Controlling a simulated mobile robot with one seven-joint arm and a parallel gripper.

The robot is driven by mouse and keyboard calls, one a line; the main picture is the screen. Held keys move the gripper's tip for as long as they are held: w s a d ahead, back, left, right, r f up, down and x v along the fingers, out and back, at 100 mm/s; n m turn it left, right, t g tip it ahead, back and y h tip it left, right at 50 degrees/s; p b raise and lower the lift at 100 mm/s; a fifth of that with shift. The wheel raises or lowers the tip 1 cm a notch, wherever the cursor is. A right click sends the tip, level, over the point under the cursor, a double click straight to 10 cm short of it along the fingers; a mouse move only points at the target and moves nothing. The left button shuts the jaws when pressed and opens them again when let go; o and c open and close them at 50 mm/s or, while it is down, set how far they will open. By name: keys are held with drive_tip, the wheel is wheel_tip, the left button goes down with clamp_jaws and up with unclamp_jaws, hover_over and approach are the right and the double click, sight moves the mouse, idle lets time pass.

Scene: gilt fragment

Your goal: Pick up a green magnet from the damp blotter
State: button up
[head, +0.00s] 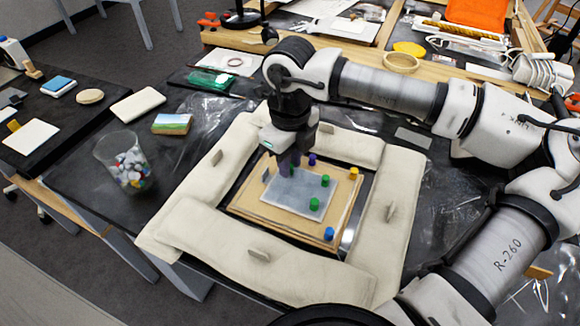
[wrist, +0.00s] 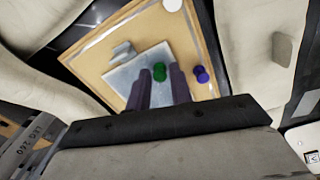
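The damp blotter is a pale grey square (head: 285,208) on a wooden board inside a ring of cream padded cushions; it also shows in the wrist view (wrist: 124,76). Two green magnets stand clear on its right part, one nearer (head: 314,204) and one farther (head: 325,181). My gripper (head: 290,170) points down over the blotter's far part. In the wrist view its two dark fingers are apart, and a green magnet (wrist: 159,72) shows between the fingertips (wrist: 160,78). I cannot tell whether either finger touches it. The head view mostly hides this magnet behind the fingers.
A purple magnet (head: 312,159) stands just right of my gripper, also in the wrist view (wrist: 201,74). A yellow magnet (head: 353,173) and a blue one (head: 328,233) stand on the board (head: 247,201). Cushions (head: 390,215) surround it. A glass of pebbles (head: 131,172) stands left.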

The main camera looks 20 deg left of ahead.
clamp_jaws()
drive_tip(key=shift+r, duration=0.15)
